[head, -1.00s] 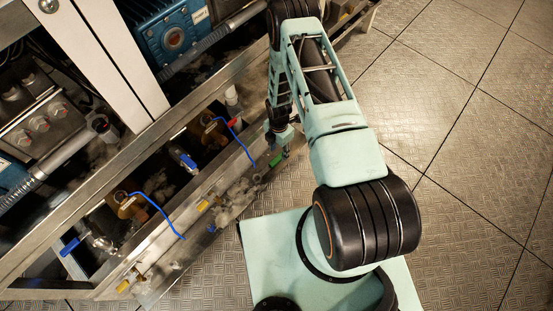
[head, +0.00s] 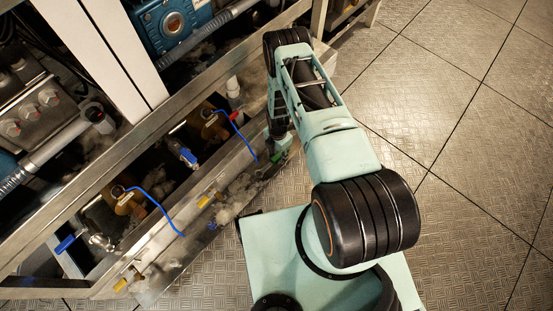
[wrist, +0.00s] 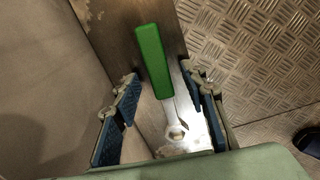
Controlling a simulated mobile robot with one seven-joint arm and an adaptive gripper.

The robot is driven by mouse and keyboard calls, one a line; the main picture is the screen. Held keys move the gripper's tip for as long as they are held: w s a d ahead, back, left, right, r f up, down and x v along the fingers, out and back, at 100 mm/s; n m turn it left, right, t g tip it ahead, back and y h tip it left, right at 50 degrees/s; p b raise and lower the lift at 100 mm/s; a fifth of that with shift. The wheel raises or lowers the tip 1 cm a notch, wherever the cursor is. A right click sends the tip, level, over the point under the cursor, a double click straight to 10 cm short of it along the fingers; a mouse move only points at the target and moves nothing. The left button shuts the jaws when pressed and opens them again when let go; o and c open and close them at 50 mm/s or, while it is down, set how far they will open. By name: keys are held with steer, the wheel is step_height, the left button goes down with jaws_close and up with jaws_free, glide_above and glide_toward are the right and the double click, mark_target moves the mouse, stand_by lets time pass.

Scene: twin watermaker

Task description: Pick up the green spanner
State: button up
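The green spanner (wrist: 153,62) lies on a bare metal ledge in the wrist view. Its green handle points up the picture and its pale metal ring end is towards the bottom. My gripper (wrist: 162,85) is open, with one blue-padded finger on each side of the spanner and gaps between pads and spanner. In the head view my gripper (head: 279,150) is small and low at the machine's ledge, largely covering the spanner there.
Other tools with yellow handles (head: 207,198) lie along the same ledge (head: 160,240). Valves with blue levers (head: 150,200) and pipes fill the frame behind it. A steel wall borders the ledge on the left in the wrist view. The chequered floor (head: 450,120) at right is clear.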

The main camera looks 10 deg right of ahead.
steer(key=shift+f, duration=0.4)
steer(key=shift+c, duration=0.3)
jaws_close()
steer(key=shift+r, duration=0.1)
